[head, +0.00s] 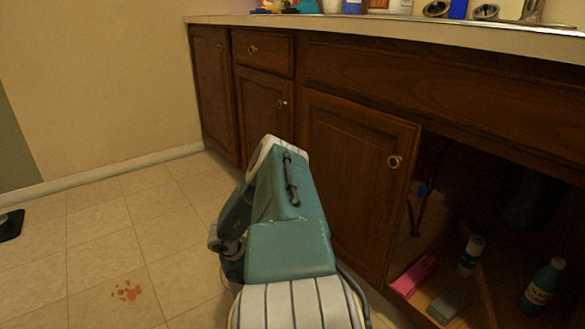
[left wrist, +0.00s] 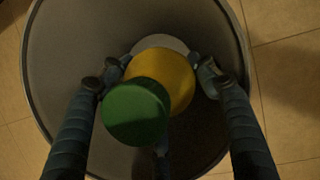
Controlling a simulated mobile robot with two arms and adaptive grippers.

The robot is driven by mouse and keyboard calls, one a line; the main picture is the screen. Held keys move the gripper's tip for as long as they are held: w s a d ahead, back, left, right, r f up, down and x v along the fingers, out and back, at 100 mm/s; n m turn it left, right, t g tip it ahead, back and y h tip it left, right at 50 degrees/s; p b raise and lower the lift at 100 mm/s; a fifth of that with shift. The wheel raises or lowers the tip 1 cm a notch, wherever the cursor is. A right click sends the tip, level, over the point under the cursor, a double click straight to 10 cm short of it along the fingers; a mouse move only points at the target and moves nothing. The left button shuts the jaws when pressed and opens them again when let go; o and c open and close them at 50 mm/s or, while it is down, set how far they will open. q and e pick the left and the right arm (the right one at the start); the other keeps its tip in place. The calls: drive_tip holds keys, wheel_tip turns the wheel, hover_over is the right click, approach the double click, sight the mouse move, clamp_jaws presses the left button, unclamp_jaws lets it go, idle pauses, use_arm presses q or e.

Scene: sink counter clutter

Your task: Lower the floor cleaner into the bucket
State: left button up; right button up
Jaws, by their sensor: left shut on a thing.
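The floor cleaner (left wrist: 166,75) shows in the left wrist view as a yellow bottle with a round green cap, and a pale part behind it. My left gripper (left wrist: 153,78) is shut around it, one finger on each side. The bucket (left wrist: 70,40) is a wide grey round container below and around the bottle in this view. The bottle lies within its rim outline; how deep it sits, and whether it touches the bottom, I cannot tell. In the head view my teal arm hides the gripper, bottle and bucket. My right gripper is in neither view.
An open sink cabinet at right holds a pink glove (head: 414,275), a white-capped bottle (head: 470,256), a grey sponge-like block (head: 448,306) and a teal bottle (head: 541,286). An orange-red stain (head: 127,291) marks the tiles. The left floor is mostly clear. Clutter lines the counter (head: 400,22).

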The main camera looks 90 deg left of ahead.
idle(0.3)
use_arm(q)
drive_tip(key=o, duration=1.9)
drive_tip(key=shift+o, duration=0.3)
drive_tip(key=v, duration=1.2)
